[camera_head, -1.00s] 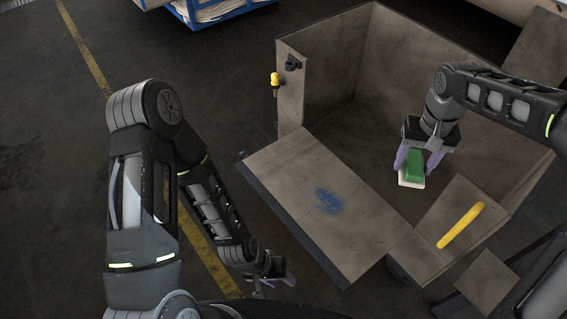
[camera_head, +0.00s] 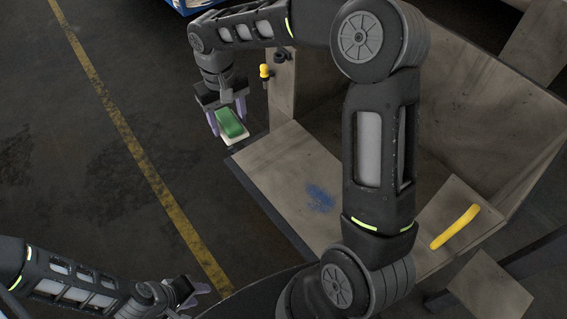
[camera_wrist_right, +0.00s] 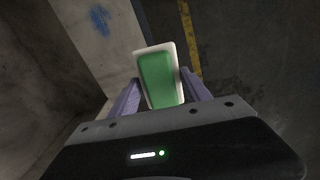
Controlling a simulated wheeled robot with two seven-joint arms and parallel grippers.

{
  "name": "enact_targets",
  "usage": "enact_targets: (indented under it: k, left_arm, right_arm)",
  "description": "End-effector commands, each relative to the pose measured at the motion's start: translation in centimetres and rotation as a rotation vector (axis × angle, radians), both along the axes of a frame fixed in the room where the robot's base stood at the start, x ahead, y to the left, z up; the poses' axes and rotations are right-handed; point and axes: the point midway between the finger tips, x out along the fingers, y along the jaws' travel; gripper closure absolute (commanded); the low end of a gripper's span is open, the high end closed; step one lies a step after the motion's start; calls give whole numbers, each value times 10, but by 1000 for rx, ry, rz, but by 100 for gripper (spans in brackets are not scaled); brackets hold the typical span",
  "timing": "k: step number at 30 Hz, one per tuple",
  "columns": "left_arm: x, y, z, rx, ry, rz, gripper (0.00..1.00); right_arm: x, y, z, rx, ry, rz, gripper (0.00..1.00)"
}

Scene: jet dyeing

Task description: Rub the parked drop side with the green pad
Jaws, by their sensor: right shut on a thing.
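The green pad (camera_head: 232,123) has a white underside and is held in my right gripper (camera_head: 227,119). The right gripper is shut on it, just past the far left corner of the drop side. The pad also shows in the right wrist view (camera_wrist_right: 159,76) between the fingers of the right gripper (camera_wrist_right: 158,92). The drop side (camera_head: 290,165) is a grey-brown panel folded down flat in front of the bin, with a blue smudge (camera_head: 320,197) on it. My left gripper (camera_head: 202,297) is low at the bottom left, away from the panel; its fingers look apart.
The bin's walls (camera_head: 500,110) stand to the right, partly hidden by my right arm. A yellow handle (camera_head: 455,227) is on a panel at the right. A yellow knob (camera_head: 264,71) is at the bin post. Floor at left, with a yellow line (camera_head: 150,170), is clear.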

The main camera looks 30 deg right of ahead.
Motion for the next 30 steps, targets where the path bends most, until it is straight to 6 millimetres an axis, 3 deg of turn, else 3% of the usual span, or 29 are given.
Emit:
enact_targets:
  k: [10, 14, 20, 27, 30]
  left_arm:
    - [0, 0, -2, 0, 0, 0, 62]
    - [0, 0, -11, 0, 0, 0, 62]
    - [0, 0, -44, 0, -1, -1, 62]
    - [1, 1, -96, 2, -3, -1, 62]
    - [1, 1, -113, 2, -4, -2, 62]
  right_arm:
    - [0, -1, -3, 0, 0, -4, 77]
    - [-1, -10, -21, 4, 4, -36, 77]
    - [-6, -46, -90, 16, 15, -171, 77]
    - [-29, -117, -201, 21, 19, -433, 77]
    - [-42, -145, -238, 16, 14, -536, 77]
